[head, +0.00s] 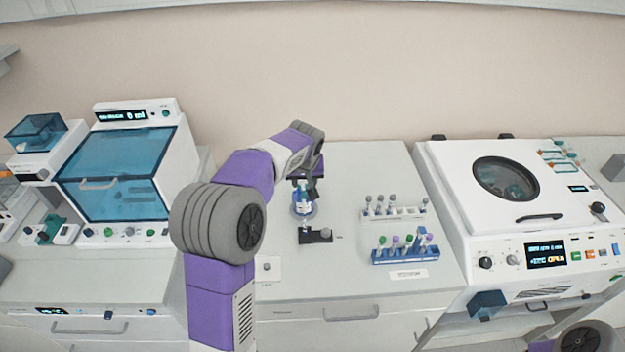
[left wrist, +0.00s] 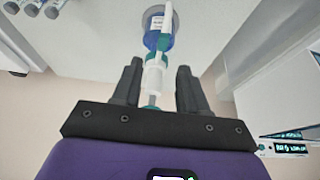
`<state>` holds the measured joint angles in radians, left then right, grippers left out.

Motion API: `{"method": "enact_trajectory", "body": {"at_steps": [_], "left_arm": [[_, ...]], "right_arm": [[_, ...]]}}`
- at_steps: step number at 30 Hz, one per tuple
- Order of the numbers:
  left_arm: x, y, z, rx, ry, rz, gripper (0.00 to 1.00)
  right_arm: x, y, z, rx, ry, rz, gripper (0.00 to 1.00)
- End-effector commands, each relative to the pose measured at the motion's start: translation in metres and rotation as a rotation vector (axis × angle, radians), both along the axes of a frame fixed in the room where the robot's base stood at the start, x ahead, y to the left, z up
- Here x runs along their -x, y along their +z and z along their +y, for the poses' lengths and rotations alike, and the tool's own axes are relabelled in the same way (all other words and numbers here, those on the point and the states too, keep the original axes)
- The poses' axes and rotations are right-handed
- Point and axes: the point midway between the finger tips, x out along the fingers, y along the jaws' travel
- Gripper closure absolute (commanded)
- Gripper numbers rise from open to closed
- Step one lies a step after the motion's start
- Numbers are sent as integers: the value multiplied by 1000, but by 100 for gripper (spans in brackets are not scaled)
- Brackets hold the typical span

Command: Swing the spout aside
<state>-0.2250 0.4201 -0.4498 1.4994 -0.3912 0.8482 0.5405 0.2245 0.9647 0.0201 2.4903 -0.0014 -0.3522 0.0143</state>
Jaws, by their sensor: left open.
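A bottle of blue liquid (head: 301,208) with a dispenser on top stands upright on the middle counter. In the left wrist view the bottle (left wrist: 155,38) is at the top, with the teal and white dispenser body (left wrist: 153,74) reaching down between my fingers. A slim white part, which looks like the spout (left wrist: 168,18), shows beside the bottle. My left gripper (head: 312,184) is over the bottle's top and partly hides the dispenser. In its wrist view the left gripper (left wrist: 160,85) is open, with fingers either side of the dispenser body; contact is unclear. My right gripper is out of view.
A small black stand (head: 316,236) is in front of the bottle. A white rack (head: 396,213) and a blue rack (head: 404,255) hold tubes to the right. A white centrifuge-like machine (head: 450,190) stands further right, a blue-windowed cabinet (head: 160,112) left.

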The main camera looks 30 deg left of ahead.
Motion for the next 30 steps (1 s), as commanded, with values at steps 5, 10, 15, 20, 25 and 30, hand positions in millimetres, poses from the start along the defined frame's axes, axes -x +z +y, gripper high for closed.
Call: {"method": "enact_trajectory", "body": {"at_steps": [5,10,15,20,25,30], "left_arm": [[-7,-26,5,0,-1,6,57],[-17,-50,10,1,-1,4,57],[-22,-64,13,1,-1,1,57],[-23,-67,14,1,-1,1,57],[-23,-67,14,1,-2,1,59],[-23,-66,14,1,-3,0,85]], "right_arm": [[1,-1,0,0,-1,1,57],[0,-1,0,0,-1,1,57],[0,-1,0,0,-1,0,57],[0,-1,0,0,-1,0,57],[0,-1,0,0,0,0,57],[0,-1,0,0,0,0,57]]}}
